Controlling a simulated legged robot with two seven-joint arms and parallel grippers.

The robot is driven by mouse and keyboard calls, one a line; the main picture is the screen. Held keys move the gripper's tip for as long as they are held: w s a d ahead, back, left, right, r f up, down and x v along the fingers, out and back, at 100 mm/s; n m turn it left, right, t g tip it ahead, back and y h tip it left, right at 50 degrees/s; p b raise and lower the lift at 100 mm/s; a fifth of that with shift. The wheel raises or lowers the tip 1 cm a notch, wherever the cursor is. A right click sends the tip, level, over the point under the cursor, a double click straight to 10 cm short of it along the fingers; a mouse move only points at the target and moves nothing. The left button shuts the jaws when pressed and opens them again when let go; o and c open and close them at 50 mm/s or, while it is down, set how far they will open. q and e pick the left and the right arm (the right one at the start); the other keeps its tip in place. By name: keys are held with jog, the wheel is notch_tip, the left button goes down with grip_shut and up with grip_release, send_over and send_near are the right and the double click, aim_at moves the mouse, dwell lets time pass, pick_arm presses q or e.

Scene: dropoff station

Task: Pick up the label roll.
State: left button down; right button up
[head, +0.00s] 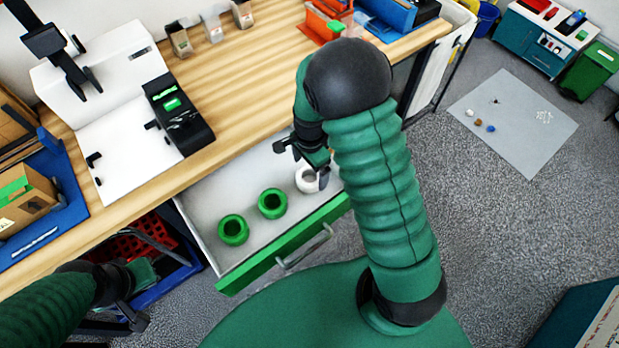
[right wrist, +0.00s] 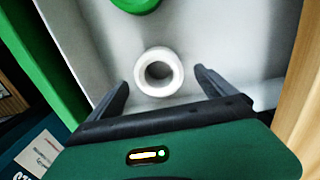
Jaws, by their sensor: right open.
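The label roll, a white ring (head: 305,184), lies in the open drawer (head: 205,205) under the table. It also shows in the right wrist view (right wrist: 141,74), with its hole facing up. My right gripper (head: 308,172) reaches down into the drawer at the roll. In the right wrist view my right gripper (right wrist: 161,82) is open, with one finger on each side of the roll and gaps between. In the head view the gripper partly hides the roll. My left gripper (head: 138,305) is low at the bottom left, away from the drawer; its jaw opening is unclear.
Two green rolls (head: 233,230) (head: 272,203) lie in the same drawer, left of the white one. The drawer's green front (head: 285,245) has a metal handle. The wooden tabletop (head: 235,95) holds a black device (head: 178,112) and small bins. A blue crate stands below at left.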

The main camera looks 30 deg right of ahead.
aim_at(310, 181)
notch_tip(310, 181, down, 4)
jog(key=shift+s+f, duration=0.1)
jog(key=shift+a+f, duration=0.1)
jog(key=shift+a, duration=0.15)
jog(key=shift+c, duration=0.4)
jog(key=shift+d, duration=0.25)
jog(key=c, duration=1)
jog(key=shift+a, duration=0.1)
jog(key=c, duration=0.4)
